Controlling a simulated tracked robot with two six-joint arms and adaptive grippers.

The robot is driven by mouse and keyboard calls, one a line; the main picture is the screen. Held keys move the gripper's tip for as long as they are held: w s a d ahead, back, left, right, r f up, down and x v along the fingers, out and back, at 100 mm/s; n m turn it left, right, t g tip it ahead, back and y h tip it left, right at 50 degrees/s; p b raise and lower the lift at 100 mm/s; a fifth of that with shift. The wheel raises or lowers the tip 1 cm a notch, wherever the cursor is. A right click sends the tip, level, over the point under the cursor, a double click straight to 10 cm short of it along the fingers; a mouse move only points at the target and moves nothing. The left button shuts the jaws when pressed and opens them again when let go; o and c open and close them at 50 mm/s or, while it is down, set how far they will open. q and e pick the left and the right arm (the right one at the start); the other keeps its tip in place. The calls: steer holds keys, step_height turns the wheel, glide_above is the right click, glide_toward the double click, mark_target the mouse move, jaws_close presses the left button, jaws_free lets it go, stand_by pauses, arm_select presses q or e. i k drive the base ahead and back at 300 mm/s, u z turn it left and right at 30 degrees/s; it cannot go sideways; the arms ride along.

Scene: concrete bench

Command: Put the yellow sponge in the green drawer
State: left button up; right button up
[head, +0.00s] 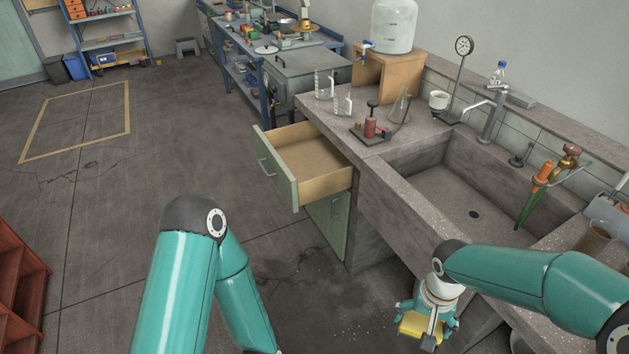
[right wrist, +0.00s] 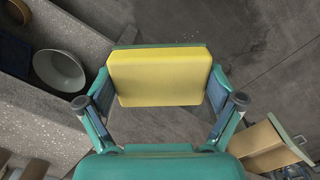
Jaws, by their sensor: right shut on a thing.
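The yellow sponge (head: 421,325) is held between the fingers of my right gripper (head: 425,322), in front of the sink bench in the head view. In the right wrist view the sponge (right wrist: 160,76) fills the space between the fingertips, and the gripper (right wrist: 162,80) is shut on it. The green drawer (head: 312,164) is pulled open and looks empty, with pale wood inside. It stands up and to the left of the right gripper. A drawer (right wrist: 268,146) also shows at the lower right of the wrist view. My left arm is in the head view, but its gripper is not.
The concrete bench (head: 370,208) with its sink (head: 462,200) lies between and beside the drawer and my right arm. The floor left of the drawer is clear.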

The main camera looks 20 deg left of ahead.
mark_target(303, 168)
steer(key=z, duration=0.05)
steer(key=k, duration=0.4)
steer(key=u, duration=0.7)
steer(key=i, duration=1.15)
steer(key=u, duration=0.55)
steer(key=i, duration=2)
steer(key=z, duration=0.2)
